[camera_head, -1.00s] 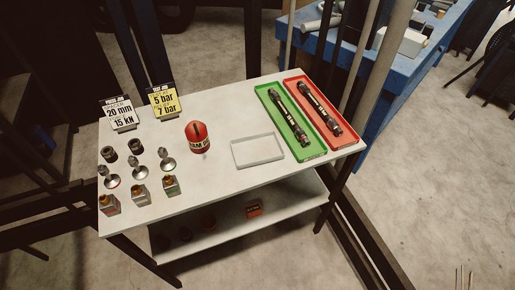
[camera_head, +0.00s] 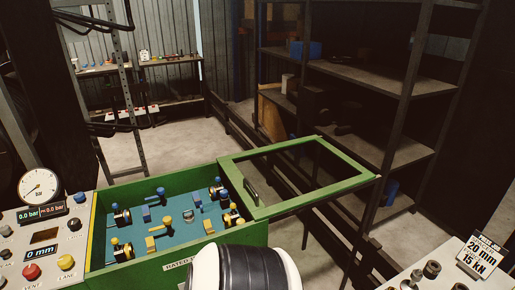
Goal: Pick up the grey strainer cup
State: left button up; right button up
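A small grey, round, cup-like piece (camera_head: 188,215) sits on the teal floor of an open green box (camera_head: 180,265), among blue and yellow valves. It may be the grey strainer cup, but it is too small to be sure. Neither of my grippers shows in the head view. A thick black and white rounded link, which looks like part of my own arm, rises at the bottom middle and hides part of the box's front wall.
The box's green framed lid (camera_head: 345,192) stands open to the right. A control panel (camera_head: 15,232) with a pressure gauge (camera_head: 38,187) is at left. A white table corner (camera_head: 395,282) with metal fittings and a card (camera_head: 480,256) is at lower right. Dark shelves (camera_head: 345,72) stand behind.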

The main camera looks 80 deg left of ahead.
aim_at(189, 218)
jog(key=u, duration=3.2)
